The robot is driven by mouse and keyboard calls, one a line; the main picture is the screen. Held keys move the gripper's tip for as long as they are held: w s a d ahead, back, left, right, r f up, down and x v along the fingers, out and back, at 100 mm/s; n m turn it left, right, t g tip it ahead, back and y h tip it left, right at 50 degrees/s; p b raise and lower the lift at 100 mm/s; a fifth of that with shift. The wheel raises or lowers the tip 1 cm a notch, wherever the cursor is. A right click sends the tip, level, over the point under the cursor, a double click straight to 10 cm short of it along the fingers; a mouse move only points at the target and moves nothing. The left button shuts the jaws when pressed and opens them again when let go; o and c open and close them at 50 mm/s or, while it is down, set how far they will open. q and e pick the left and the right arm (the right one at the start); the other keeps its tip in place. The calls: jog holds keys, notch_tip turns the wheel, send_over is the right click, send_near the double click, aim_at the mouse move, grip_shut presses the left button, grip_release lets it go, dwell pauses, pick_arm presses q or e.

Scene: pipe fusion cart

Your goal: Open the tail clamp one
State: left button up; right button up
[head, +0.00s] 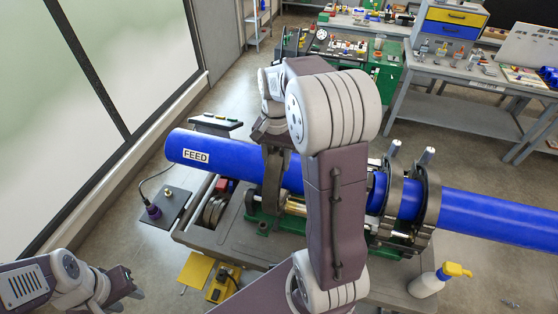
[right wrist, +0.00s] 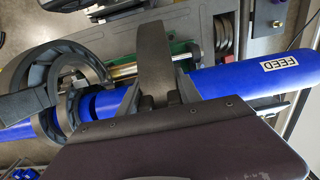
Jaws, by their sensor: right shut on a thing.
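A blue pipe marked FEED (head: 215,152) lies across the cart; it also shows in the right wrist view (right wrist: 222,84). A dark curved clamp band (head: 271,180) crosses it; the band also shows in the right wrist view (right wrist: 153,55). My right gripper (right wrist: 160,99) is shut on the near part of this band, over the pipe. My forearm hides part of the clamp in the head view, and I cannot tell whether it is latched. Two more dark ring clamps (head: 393,192) (head: 427,200) stand to the right. My left gripper (head: 128,287) is empty, low at the left, away from the cart.
A second blue pipe (head: 490,222) runs out to the right. A spray bottle (head: 428,284) stands on the cart's front right. A yellow plate (head: 196,270) and a yellow box (head: 220,287) are at the front left. Benches with tools (head: 455,70) are behind.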

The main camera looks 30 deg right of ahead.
aim_at(273, 175)
jog(key=shift+s+a+f+b, duration=0.25)
jog(key=shift+s+a+b, duration=0.1)
jog(key=shift+s+a, duration=0.15)
jog(key=shift+s+a+f+b, duration=0.25)
jog(key=shift+s+a+b, duration=0.1)
jog(key=shift+a, duration=0.25)
jog(key=shift+s+a, duration=0.3)
jog(key=shift+a, duration=0.05)
jog(key=o, duration=2)
notch_tip(273, 175, up, 7)
jog(key=p, duration=0.7)
jog(key=shift+r, duration=0.2)
jog(key=shift+f, duration=0.15)
